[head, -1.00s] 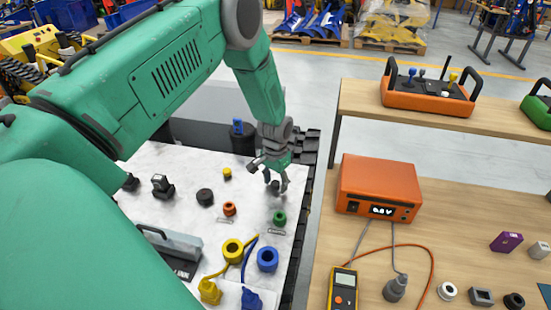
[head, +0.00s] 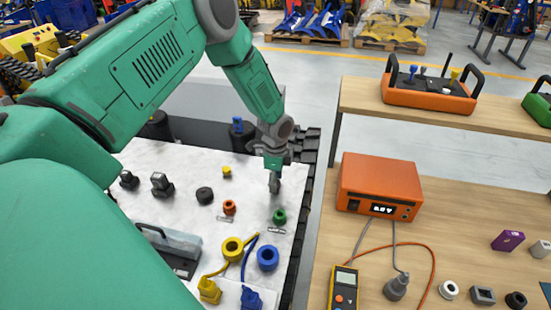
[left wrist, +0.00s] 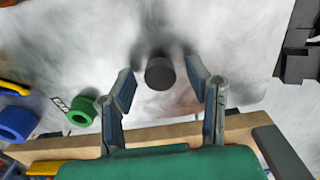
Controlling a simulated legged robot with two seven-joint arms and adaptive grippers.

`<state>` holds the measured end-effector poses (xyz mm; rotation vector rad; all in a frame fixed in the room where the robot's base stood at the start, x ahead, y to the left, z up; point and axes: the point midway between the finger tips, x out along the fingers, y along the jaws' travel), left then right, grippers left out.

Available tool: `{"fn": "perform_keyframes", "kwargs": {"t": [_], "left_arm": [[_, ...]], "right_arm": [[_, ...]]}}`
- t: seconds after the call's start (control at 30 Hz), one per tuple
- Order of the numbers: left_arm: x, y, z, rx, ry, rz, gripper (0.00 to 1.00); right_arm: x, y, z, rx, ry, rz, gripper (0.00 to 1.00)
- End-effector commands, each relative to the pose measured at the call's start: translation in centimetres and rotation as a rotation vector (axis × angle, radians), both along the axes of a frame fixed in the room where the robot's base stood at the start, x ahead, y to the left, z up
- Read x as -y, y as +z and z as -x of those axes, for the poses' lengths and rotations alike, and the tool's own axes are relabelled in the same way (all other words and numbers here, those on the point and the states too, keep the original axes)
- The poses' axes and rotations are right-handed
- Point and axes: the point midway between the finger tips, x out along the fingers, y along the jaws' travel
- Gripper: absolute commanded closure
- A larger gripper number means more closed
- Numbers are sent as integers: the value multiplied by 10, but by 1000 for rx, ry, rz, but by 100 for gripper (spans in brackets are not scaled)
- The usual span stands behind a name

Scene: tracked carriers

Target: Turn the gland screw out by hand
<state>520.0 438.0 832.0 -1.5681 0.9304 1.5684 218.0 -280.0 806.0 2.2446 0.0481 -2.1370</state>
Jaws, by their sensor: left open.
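A dark grey round screw head (left wrist: 160,73), which looks like the gland screw, stands on the pale, marbled panel (left wrist: 95,30) in the left wrist view. My left gripper (head: 274,187) points down at the panel's right part in the head view. In the left wrist view the open fingers of my left gripper (left wrist: 161,80) stand on either side of the screw head, with a visible gap on each side. In the head view the fingers hide most of the screw. My right gripper is in neither view.
A green ring fitting (head: 280,216) sits just in front of the gripper. Orange (head: 229,207), black (head: 204,196), yellow (head: 232,248) and blue (head: 268,258) fittings stand nearby. A dark track (head: 306,180) borders the panel. A bench with an orange box (head: 380,182) is at right.

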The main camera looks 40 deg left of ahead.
Motion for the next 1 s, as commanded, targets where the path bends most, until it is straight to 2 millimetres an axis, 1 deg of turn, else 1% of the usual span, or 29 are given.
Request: {"fn": "perform_keyframes", "kwargs": {"t": [0.07, 0.1, 0.17, 0.2, 0.33, 0.4, 0.47, 0.6, 0.73, 0.83, 1.0], "left_arm": [[0, 0, 0, 0, 1, 0, 55], [0, 0, 0, 0, 1, 0, 69], [0, 0, 0, 0, 1, 0, 90], [0, 0, 0, 0, 2, 0, 95], [0, 0, 0, -1, 6, 0, 95], [0, 0, 0, -2, 51, -1, 95], [0, 0, 1, -3, 142, -3, 95], [0, 1, 1, -2, 459, -4, 95], [0, 0, 1, -3, 718, -4, 95], [0, 0, 1, -3, 829, -3, 95], [0, -1, 1, -3, 859, -1, 95]], "right_arm": [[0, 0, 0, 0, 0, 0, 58], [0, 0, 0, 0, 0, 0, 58], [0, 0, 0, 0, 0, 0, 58], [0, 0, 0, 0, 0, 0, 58], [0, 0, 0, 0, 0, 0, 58], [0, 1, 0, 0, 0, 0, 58], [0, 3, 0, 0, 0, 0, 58], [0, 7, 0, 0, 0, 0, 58], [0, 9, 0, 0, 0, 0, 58], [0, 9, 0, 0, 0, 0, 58], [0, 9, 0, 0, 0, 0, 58]]}}
